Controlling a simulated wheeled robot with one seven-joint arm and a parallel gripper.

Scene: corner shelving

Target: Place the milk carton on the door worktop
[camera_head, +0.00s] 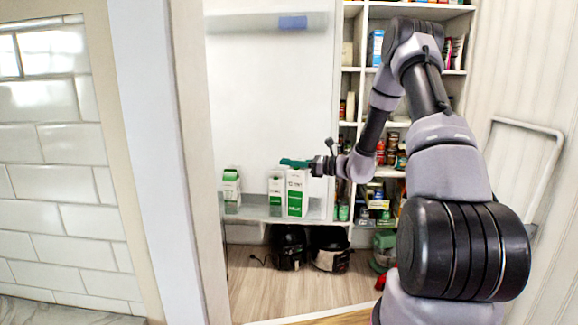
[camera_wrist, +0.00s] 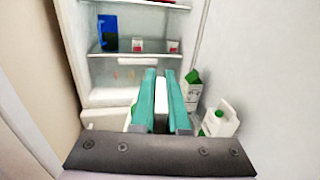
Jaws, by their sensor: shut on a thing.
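A tall white and green milk carton (camera_head: 297,196) stands upright, or is held just above, a pale ledge (camera_head: 256,212) in the head view. My gripper (camera_head: 297,163), with teal fingers, is at its top from the right. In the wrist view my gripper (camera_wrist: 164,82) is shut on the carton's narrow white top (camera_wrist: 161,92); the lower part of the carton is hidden. I cannot tell whether its base touches the ledge. I cannot tell for sure which surface is the door worktop.
Two more cartons, one close by (camera_head: 275,190) and one further left (camera_head: 231,188), share the ledge.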

